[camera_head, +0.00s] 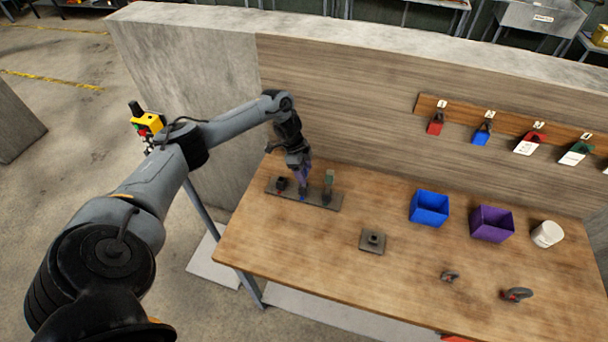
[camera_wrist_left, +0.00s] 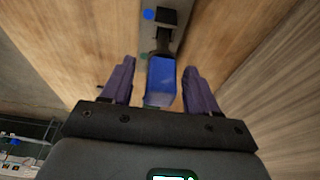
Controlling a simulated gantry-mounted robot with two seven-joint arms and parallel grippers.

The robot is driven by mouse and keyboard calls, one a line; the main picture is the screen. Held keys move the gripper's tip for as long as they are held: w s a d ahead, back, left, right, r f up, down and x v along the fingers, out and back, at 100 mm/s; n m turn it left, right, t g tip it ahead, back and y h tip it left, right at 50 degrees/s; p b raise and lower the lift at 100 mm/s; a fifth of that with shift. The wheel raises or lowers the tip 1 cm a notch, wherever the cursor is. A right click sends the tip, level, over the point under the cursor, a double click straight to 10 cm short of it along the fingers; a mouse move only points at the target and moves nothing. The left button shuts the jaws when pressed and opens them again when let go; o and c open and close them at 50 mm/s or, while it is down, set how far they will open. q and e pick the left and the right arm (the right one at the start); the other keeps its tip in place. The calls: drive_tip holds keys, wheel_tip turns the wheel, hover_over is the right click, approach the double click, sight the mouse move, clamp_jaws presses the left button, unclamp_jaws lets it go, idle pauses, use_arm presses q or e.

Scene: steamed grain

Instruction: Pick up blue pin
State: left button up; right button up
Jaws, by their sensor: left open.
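My left gripper (camera_head: 302,177) points down over the dark pin holder (camera_head: 318,203) at the table's back left. In the left wrist view, its purple fingers (camera_wrist_left: 159,68) are open, one on each side of the blue pin (camera_wrist_left: 160,82). The pin is a blue block between the fingers, with a visible gap to each. In the head view, the gripper hides most of the pin. A green-topped pin (camera_head: 329,178) stands on the holder to the right, and a dark part (camera_head: 281,184) to the left. My right gripper is in neither view.
A dark square base with a peg (camera_head: 372,241) stands right of the holder. A blue bin (camera_head: 429,208), a purple bin (camera_head: 491,224) and a white cup (camera_head: 547,234) stand farther right. Two small clamp-like items (camera_head: 516,294) lie in front. A wooden wall rises behind.

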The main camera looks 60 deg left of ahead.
use_arm(q)
drive_tip(key=shift+x, duration=0.9)
clamp_jaws()
drive_tip(key=shift+r, duration=0.1)
